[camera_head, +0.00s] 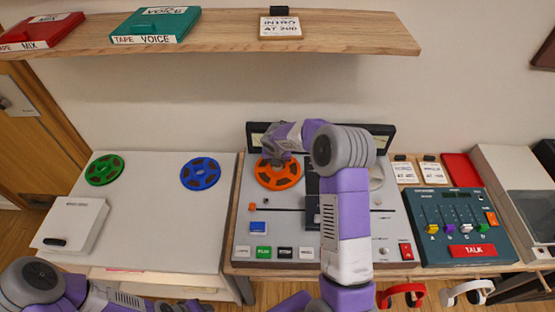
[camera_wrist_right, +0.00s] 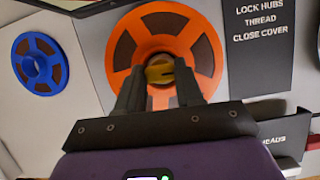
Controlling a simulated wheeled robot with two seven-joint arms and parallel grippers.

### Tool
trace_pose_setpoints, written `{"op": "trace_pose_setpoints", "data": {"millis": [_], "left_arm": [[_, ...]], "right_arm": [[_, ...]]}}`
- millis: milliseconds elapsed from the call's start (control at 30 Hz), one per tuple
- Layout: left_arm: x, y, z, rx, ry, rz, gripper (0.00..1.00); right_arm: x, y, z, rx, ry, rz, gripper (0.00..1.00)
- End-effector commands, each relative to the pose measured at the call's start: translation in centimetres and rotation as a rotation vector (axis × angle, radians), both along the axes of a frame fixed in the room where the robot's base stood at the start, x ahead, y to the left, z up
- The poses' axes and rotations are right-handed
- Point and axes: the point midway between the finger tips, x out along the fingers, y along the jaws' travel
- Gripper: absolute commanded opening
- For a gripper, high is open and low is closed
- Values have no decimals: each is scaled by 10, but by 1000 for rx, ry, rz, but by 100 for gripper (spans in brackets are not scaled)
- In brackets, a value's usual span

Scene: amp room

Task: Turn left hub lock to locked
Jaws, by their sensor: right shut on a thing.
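The tape machine (camera_head: 256,210) has an orange reel (camera_head: 278,180) on its left hub, also large in the right wrist view (camera_wrist_right: 124,50). The left hub lock (camera_wrist_right: 159,70) is a small yellow and dark knob at the reel's middle. My right gripper (camera_wrist_right: 160,76) is shut on this knob, one finger on each side. In the head view the right gripper (camera_head: 281,160) reaches over the reel and hides the knob. The knob's exact turn is hard to read. My left arm shows at the bottom left, but its gripper is out of the picture.
A blue reel (camera_head: 200,173) and a green reel (camera_head: 104,169) lie on the left table near a white box (camera_head: 73,226). A mixer (camera_head: 459,226) stands at the right. A shelf (camera_head: 226,37) overhangs the back. My right arm covers the machine's right half.

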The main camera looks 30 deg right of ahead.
Motion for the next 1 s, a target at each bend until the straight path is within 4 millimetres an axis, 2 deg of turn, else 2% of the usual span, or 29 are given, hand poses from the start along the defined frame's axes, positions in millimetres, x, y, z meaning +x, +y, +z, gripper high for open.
{"op": "trace_pose_setpoints", "data": {"millis": [433, 1000], "left_arm": [[0, 0, 1, 0, 0, 0, 43], [0, 0, 19, 0, 0, 0, 43]], "right_arm": [[2, 2, 1, -1, 0, -323, 6], [5, 3, 1, -2, 0, -867, 6]]}}
